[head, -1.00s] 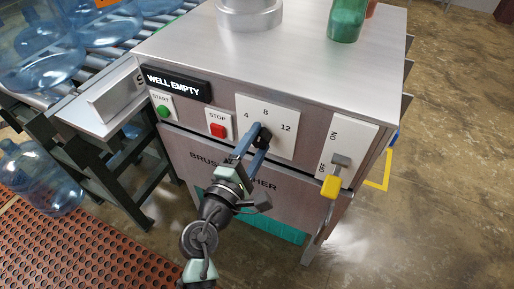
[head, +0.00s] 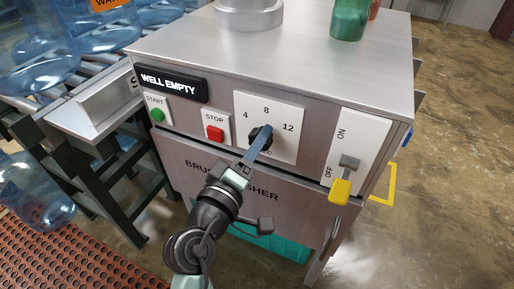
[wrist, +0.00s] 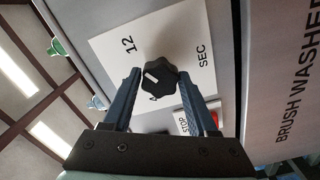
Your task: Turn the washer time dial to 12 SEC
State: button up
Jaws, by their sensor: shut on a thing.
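The time dial is a black lobed knob (head: 257,141) on a white plate (head: 290,146) marked 4, 8, 12 and SEC on the washer front. In the wrist view the knob (wrist: 168,83) sits between my blue fingers, with a white mark on its left side. The 12 stands up and left of that mark; I cannot tell the exact setting. My gripper (head: 264,136) is shut on the knob, its fingers seen nearly edge-on in the head view. It also shows in the wrist view (wrist: 160,78). The 8 is hidden in the wrist view.
The red STOP button (head: 215,133) and green START button (head: 157,115) lie left of the dial. The yellow-handled ON/OFF lever (head: 341,189) is to the right, down at OFF. A sign (head: 172,83) reads WELL EMPTY. Blue jugs (head: 40,55) stand at left.

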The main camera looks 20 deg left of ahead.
jog(key=shift+m, duration=0.3)
jog(key=o, duration=1.4)
jog(key=s, duration=1.3)
jog(key=shift+a, duration=0.25)
